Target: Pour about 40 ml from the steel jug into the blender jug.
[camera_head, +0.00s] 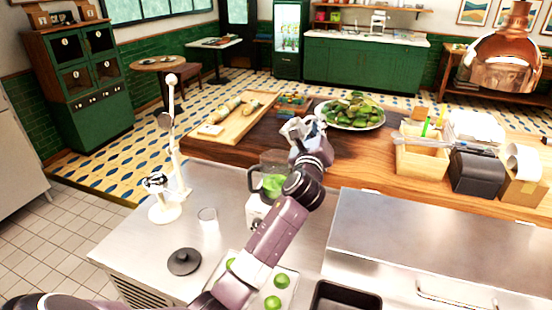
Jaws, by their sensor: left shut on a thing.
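The blender jug (254,181) stands on its pale base on the steel counter, with green contents inside and a dark handle on its left. My left gripper (304,136) is above and slightly right of it in the picture, and my forearm hides its right side. The left gripper is shut on a shiny silvery thing (317,122), which looks like the steel jug. The gripper hides much of it, so its tilt and contents cannot be made out. No stream of liquid shows. My right gripper is not in view.
A clear glass (207,216), a black lid (184,263) and a white stand (166,213) are left of the blender. Limes (282,280) lie in front. The right steel worktop (430,235) is clear.

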